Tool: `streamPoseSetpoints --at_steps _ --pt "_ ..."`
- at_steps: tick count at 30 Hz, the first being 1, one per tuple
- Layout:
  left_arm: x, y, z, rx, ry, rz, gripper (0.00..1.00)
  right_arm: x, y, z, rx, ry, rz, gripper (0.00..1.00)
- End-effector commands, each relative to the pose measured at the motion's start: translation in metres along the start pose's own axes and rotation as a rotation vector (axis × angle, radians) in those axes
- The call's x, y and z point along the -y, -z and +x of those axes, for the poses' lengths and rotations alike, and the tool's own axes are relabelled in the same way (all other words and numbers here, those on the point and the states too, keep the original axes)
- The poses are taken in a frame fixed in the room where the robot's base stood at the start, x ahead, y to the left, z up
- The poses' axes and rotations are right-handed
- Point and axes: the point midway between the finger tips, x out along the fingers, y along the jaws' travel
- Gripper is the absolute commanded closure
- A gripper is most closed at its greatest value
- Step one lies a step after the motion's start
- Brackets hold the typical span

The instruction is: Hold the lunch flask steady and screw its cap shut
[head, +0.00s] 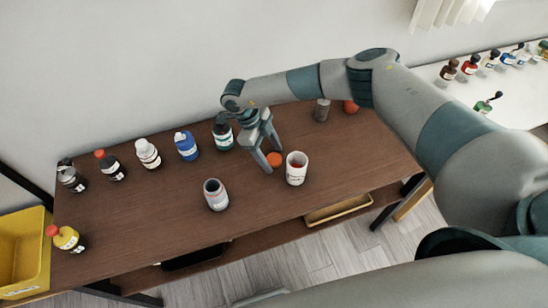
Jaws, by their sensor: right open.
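An orange-red round cap (275,160) is at the fingertips of my right gripper (274,161). The gripper points down and is open, with the cap between or just beside its fingers; I cannot tell whether they touch. A white open container (296,170) with a reddish inside stands upright just right of the cap. A grey open container (216,196) with a label stands upright to the left, nearer the front edge. I cannot tell for sure which of the two is the lunch flask. My left gripper is not in view.
Several bottles line the brown table's back left, including a blue bottle (187,147) and a dark green-labelled bottle (222,138). A grey canister (321,111) and a red round object (350,107) stand behind. A yellow bin (22,255) is at left. The table's front middle is clear.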

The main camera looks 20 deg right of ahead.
Motion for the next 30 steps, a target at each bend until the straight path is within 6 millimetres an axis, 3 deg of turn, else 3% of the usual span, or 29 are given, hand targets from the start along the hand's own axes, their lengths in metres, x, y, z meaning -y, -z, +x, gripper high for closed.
streamPoseSetpoints --at_steps 8,14,30 --pt "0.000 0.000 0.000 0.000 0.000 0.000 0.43 0.000 0.000 0.000 0.000 0.000 0.000 0.39" --pt "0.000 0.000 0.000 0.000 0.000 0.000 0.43 0.000 0.000 0.000 0.000 0.000 0.000 0.82" --pt "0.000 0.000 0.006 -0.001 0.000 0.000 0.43 0.001 0.004 -0.011 0.001 0.000 0.000 0.82"
